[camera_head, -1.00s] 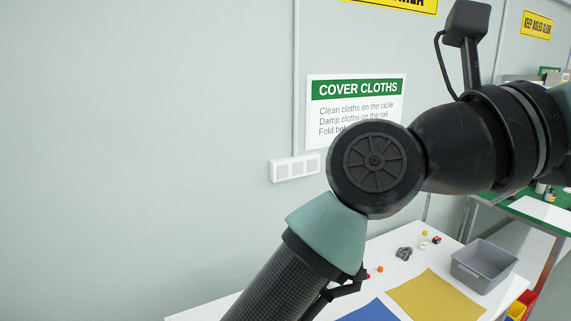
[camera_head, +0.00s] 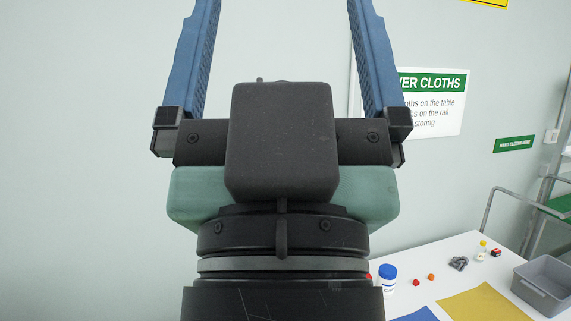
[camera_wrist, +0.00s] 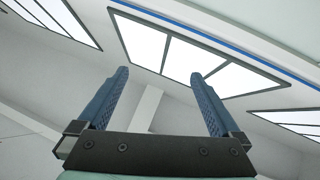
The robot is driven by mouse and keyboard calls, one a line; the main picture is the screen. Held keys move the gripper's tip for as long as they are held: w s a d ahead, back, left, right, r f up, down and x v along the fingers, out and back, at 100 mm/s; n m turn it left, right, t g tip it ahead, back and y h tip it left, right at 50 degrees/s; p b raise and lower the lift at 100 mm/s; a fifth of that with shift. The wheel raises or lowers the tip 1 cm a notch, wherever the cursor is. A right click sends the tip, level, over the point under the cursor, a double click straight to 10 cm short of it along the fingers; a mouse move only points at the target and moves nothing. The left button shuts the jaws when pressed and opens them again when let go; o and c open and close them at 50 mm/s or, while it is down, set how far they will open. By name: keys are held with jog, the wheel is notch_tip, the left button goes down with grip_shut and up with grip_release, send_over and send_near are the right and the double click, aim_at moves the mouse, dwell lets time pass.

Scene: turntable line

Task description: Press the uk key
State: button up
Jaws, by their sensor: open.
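My gripper (camera_head: 284,8) fills the middle of the head view, pointing up in front of the pale wall. Its two blue fingers are wide apart with nothing between them. The wrist view also shows the open gripper (camera_wrist: 160,74), with ceiling light panels beyond it. No key marked uk can be made out in either current view. Part of the wall and table is hidden behind my gripper and wrist.
A white table (camera_head: 462,254) at the lower right holds a blue-lidded jar (camera_head: 387,279), a yellow cloth (camera_head: 484,304), a blue cloth (camera_head: 416,315), a grey bin (camera_head: 546,284) and several small items. A COVER CLOTHS sign (camera_head: 436,105) hangs above. The left wall is clear.

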grip_shut()
dwell(0.3)
dwell(1.3)
